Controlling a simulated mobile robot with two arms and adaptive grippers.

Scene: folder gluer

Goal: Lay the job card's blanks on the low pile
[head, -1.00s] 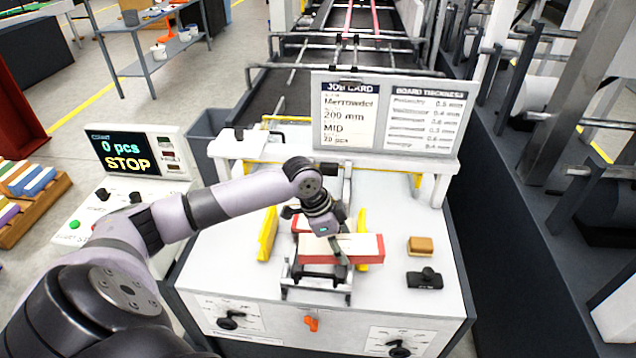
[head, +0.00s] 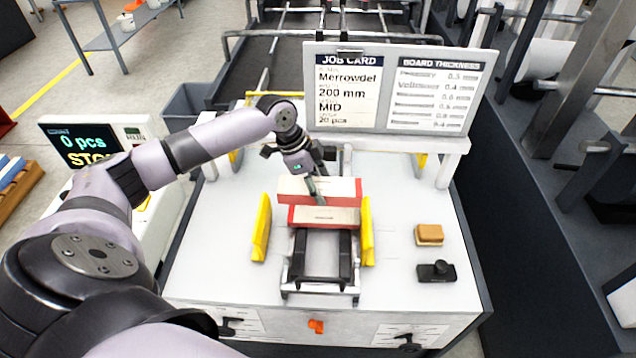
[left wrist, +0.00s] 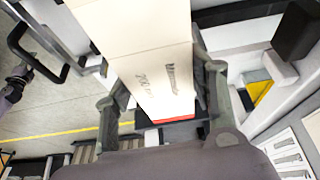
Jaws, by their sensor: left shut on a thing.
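My left gripper (head: 317,188) is shut on a bundle of cream blanks with red edges (head: 325,215), between the yellow side guides. In the left wrist view the bundle (left wrist: 150,45) sits between the two fingers and its print reads Merrowdel, 200 mm. A second red-and-cream pile (head: 345,186) lies just behind it, partly hidden by the gripper. Whether the held bundle touches that pile I cannot tell. The job card (head: 346,95) reads Merrowdel, 200 mm, MID, 20 pcs.
Yellow guides stand at left (head: 262,228) and right (head: 367,232). A dark-railed metal frame (head: 322,270) lies in front of the bundle. A tan block (head: 429,234) and a black device (head: 437,271) sit at right. The counter display (head: 90,142) reads 0 pcs.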

